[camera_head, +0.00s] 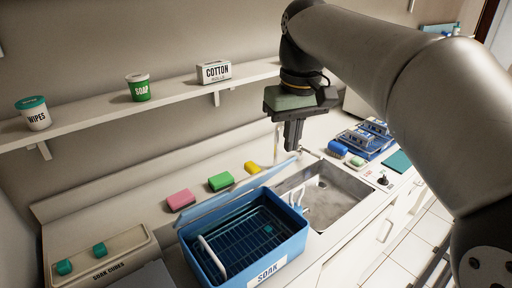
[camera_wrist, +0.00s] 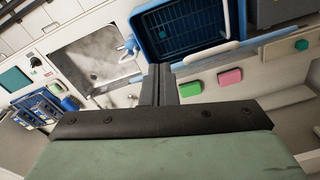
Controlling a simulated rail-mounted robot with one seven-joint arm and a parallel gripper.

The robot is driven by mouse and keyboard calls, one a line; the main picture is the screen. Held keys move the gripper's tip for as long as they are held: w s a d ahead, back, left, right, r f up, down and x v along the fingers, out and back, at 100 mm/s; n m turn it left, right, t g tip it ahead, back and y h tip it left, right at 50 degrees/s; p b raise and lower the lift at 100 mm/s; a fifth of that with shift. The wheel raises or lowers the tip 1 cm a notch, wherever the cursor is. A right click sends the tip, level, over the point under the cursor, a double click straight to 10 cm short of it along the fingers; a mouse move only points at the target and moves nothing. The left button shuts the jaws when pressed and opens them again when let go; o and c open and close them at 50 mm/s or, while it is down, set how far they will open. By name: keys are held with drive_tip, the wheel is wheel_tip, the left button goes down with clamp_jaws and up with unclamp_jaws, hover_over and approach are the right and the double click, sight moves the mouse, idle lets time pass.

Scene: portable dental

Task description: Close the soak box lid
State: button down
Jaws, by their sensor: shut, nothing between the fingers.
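The blue soak box (camera_head: 262,270) stands on the counter with its front label reading SOAK. Its pale blue lid (camera_head: 225,196) is open, standing up along the back edge and leaning backward. A dark wire rack and a white handle-like piece (camera_head: 212,258) show inside the box. My gripper (camera_head: 291,148) is shut and empty, above and behind the box's back right corner, near the lid's right end. In the wrist view my gripper's fingers (camera_wrist: 161,70) are together, just beside the end of the lid (camera_wrist: 235,50), seen edge-on. I cannot tell whether they touch it. The box (camera_wrist: 190,25) lies beyond.
A sink (camera_head: 325,190) lies right of the box, with a blue and white item (camera_head: 299,197) between them. A wall shelf (camera_head: 110,110) holds wipes, soap and cotton. A blue tray (camera_head: 372,152) stands beyond.

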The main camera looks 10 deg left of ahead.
drive_tip(key=s+a+r+n, duration=0.1)
drive_tip(key=a+r+n, duration=0.2)
drive_tip(key=a+r, duration=0.6)
drive_tip(key=f, duration=0.4)
drive_tip(key=s+f+b, duration=0.1)
drive_tip(key=f, duration=0.8)
drive_tip(key=shift+s, duration=0.2)
drive_tip(key=shift+s+d+f, duration=0.2)
drive_tip(key=shift+d+f, duration=0.05)
drive_tip(key=shift+f, duration=0.2)
drive_tip(key=shift+b, duration=0.3)
